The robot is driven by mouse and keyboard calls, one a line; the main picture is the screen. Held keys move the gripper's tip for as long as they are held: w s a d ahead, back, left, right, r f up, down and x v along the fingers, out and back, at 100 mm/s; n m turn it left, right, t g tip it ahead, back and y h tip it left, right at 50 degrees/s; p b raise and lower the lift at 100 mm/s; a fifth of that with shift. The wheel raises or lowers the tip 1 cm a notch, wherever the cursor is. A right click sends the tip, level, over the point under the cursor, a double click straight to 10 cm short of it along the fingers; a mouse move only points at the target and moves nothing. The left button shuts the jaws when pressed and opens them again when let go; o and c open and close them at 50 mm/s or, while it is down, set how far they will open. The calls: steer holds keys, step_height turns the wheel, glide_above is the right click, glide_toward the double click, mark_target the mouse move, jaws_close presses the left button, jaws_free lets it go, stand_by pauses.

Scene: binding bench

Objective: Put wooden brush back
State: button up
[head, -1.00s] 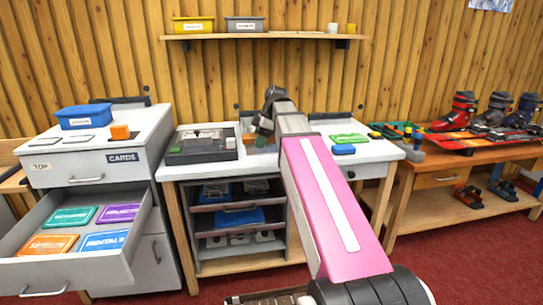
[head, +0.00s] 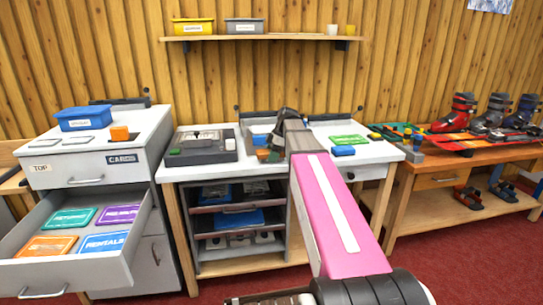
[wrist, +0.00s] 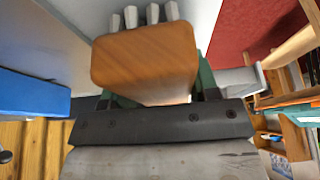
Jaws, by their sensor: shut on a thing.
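The wooden brush (wrist: 145,60) fills the middle of the wrist view, its brown block close to the camera and several pale tufts showing beyond its far edge. My gripper (wrist: 152,98) is shut on it, with green finger parts showing at both sides of the block. In the head view my gripper (head: 270,155) is low over the middle of the white bench, mostly hidden by my wrist. I cannot tell in that view whether the brush touches the bench.
The white bench (head: 375,152) holds a grey box (head: 203,146), a green card (head: 349,140) and a blue block (head: 343,151). An open drawer (head: 135,250) with several cards juts out at left. Ski boots (head: 455,112) stand on the wooden bench at right.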

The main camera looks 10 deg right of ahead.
steer(key=shift+f, duration=0.2)
steer(key=o, duration=1)
steer(key=v, duration=1.2)
steer(key=shift+r, duration=0.15)
